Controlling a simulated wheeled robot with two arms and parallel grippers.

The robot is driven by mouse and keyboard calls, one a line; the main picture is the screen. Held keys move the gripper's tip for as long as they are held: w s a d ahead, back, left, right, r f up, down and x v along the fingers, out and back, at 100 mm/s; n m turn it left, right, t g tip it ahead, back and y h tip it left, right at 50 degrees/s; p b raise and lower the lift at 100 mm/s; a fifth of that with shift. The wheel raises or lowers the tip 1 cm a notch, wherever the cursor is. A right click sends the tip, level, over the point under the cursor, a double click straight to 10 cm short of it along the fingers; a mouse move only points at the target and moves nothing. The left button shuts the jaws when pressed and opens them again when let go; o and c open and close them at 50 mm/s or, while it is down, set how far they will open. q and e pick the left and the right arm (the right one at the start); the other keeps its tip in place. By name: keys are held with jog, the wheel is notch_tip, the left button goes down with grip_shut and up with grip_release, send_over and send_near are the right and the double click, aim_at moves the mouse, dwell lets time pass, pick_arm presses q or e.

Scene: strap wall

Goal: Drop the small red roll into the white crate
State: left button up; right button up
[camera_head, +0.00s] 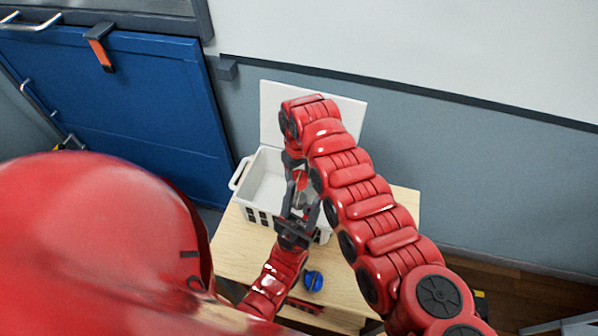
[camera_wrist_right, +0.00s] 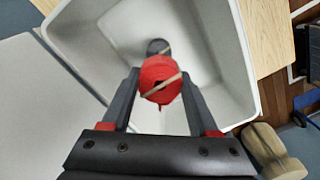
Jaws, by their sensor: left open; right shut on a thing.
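The small red roll (camera_wrist_right: 160,70), with a pale band around it, sits between the fingers of my right gripper (camera_wrist_right: 161,84), which is shut on it. In the right wrist view the roll is over the white crate's inside. The white crate (camera_head: 263,180) stands on the wooden table in the head view; its white wall also shows in the right wrist view (camera_wrist_right: 232,55). My right arm hides part of the crate and most of the right gripper. My left gripper (camera_head: 301,198) is open at the crate's front side, pointing up, close below the right one.
A blue roll (camera_head: 313,281) lies on the wooden table (camera_head: 235,248) in front of the crate. A white panel (camera_head: 350,112) stands behind the crate. A dark round thing (camera_wrist_right: 158,46) shows beyond the red roll. A blue door (camera_head: 120,120) is at the left.

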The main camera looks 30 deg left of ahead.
aim_at(299, 177)
jog(key=o, duration=1.4)
jog(key=shift+r, duration=0.1)
notch_tip(299, 177, up, 17)
jog(key=b, duration=0.5)
jog(key=shift+r, duration=0.15)
